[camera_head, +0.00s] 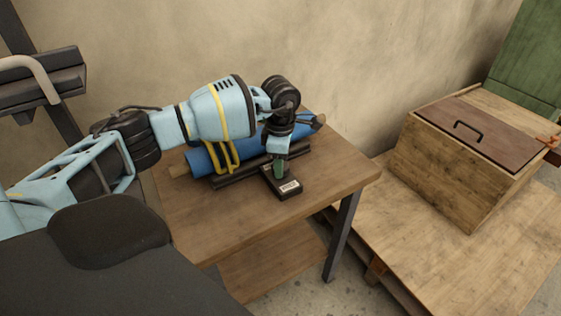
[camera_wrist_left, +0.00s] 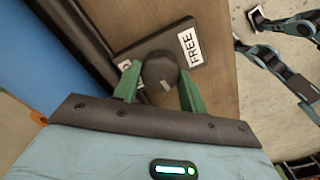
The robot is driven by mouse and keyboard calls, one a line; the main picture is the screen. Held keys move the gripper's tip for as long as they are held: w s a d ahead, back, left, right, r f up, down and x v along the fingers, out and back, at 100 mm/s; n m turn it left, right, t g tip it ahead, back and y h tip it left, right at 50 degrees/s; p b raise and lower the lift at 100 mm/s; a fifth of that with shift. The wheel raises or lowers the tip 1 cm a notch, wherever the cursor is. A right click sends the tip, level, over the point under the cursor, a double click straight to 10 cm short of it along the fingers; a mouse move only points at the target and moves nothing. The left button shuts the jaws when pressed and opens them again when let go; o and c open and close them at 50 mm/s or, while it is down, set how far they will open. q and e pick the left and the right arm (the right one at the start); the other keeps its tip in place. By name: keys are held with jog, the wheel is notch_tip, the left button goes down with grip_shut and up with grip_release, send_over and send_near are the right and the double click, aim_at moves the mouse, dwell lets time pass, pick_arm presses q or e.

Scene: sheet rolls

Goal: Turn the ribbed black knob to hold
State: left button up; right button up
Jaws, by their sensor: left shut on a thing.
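The ribbed black knob (camera_wrist_left: 158,68) sits on a dark plate (camera_wrist_left: 213,62) in the left wrist view. A pale mark on the knob is on its side towards my wrist, not towards the FREE label (camera_wrist_left: 190,47). A second white label (camera_wrist_left: 124,65) at the left is mostly hidden by a finger; its word is not fully readable. My left gripper (camera_wrist_left: 160,84) is shut on the knob, with one green finger on each side. In the head view the left gripper (camera_head: 279,168) reaches down to the plate, hiding the knob. My right gripper is not seen.
A blue sheet roll (camera_head: 200,161) lies in a dark holder behind the plate on the wooden table (camera_head: 215,225). A wooden box (camera_head: 448,170) with a handled brown lid stands on a low platform at the right. The table's front is clear.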

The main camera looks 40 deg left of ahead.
pick_arm(q)
jog(key=m, duration=0.4)
jog(key=shift+m, duration=0.3)
jog(key=m+b, duration=0.1)
jog(key=m, duration=0.4)
jog(key=m+b, duration=0.1)
jog(key=m, duration=0.4)
jog(key=m+b, duration=0.1)
jog(key=m, duration=0.3)
jog(key=shift+m, duration=0.4)
jog(key=o, duration=1)
jog(key=shift+r, duration=3.95)
